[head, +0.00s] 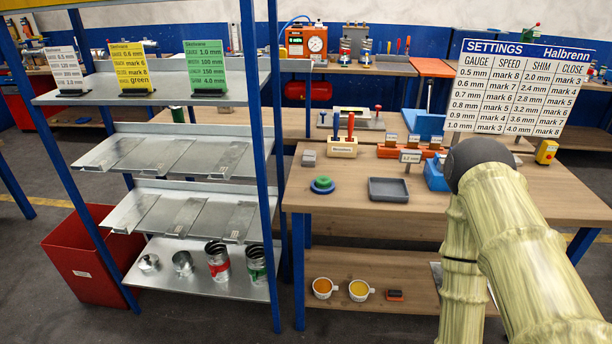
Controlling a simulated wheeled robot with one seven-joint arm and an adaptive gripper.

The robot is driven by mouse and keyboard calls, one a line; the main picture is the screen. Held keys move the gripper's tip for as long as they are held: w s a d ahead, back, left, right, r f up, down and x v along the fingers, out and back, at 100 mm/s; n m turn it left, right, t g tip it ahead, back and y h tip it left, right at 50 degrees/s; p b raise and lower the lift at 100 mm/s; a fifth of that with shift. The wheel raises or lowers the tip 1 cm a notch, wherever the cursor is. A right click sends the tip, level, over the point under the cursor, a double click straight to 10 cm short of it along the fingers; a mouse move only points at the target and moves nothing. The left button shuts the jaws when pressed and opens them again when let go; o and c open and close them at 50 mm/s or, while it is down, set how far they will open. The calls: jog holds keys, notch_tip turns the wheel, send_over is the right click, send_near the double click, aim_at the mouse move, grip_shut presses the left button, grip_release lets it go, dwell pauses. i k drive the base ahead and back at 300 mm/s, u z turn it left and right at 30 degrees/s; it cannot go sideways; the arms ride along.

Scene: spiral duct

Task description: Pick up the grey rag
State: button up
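A small grey folded-looking item (309,158), which may be the grey rag, lies at the left back of the wooden workbench (340,222). It is too small to tell for sure that it is cloth. My arm shows at the right, over the bench's right side. My gripper is not in view.
A green and blue round piece (322,184) and a shallow grey tray (388,190) are on the bench. Small label cards and a large settings board (518,88) stand behind. A blue-post shelf rack (262,150) borders the left. Two cups (340,289) sit on the lower shelf.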

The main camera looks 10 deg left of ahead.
aim_at(309, 158)
jog(key=z, duration=0.7)
jog(key=k, duration=0.1)
jog(key=u, duration=1.3)
jog(key=i, duration=0.95)
jog(key=z, duration=0.2)
